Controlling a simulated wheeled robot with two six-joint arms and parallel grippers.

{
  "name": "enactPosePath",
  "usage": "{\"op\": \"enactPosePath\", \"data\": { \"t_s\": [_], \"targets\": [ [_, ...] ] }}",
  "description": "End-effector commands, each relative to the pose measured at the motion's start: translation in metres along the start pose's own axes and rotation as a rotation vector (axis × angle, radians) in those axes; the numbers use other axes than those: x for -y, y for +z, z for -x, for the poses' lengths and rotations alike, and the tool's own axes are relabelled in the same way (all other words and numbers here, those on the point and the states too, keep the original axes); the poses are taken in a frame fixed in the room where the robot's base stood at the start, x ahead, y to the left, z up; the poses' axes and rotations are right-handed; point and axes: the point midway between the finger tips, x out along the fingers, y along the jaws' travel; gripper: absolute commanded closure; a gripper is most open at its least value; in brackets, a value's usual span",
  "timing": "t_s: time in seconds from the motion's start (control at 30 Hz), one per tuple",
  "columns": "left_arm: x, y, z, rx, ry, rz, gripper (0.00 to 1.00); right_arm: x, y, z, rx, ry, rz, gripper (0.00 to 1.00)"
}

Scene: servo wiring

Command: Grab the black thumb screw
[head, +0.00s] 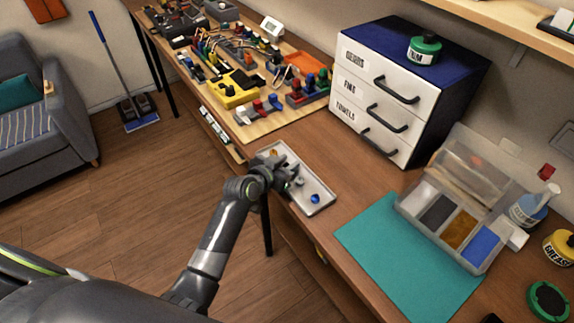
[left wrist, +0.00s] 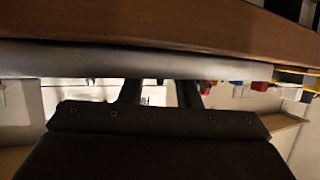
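A shallow grey metal tray (head: 322,192) lies on the wooden bench near its front edge. A brass-coloured piece (head: 273,152), a grey piece (head: 299,181) and a blue-topped piece (head: 315,198) are in it. I cannot make out a black thumb screw; dark parts of my gripper cover some of the tray. My left gripper (head: 284,173) is over the tray's left side in the head view. In the left wrist view its two dark fingers (left wrist: 160,93) stand apart with a gap between them, and I see nothing held. My right gripper is not in view.
A teal mat (head: 395,262) and a clear compartment box (head: 408,203) are to the right. A white drawer cabinet (head: 350,95) stands behind the tray. A wooden board (head: 262,133) with wired parts is at the back left. The tray's front side is close to the bench edge.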

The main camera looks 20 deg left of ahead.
Motion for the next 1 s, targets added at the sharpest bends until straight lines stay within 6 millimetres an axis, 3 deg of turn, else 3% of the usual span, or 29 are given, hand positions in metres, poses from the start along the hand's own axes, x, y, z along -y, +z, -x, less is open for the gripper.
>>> {"op": "enactPosePath", "data": {
  "t_s": [0.27, 0.53, 0.77, 1.0],
  "targets": [
    [0.000, 0.000, -0.003, 0.000, 0.000, 0.000, 0.70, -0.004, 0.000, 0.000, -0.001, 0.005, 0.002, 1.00],
    [0.000, 0.000, -0.002, 0.000, 0.000, 0.000, 1.00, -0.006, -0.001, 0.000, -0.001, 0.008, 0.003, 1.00],
    [0.000, -0.001, -0.002, -0.001, 0.000, -0.001, 1.00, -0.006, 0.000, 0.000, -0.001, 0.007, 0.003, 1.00],
    [0.000, -0.029, 0.009, -0.006, -0.001, -0.003, 1.00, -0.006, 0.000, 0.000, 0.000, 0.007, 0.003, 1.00]
  ]
}}
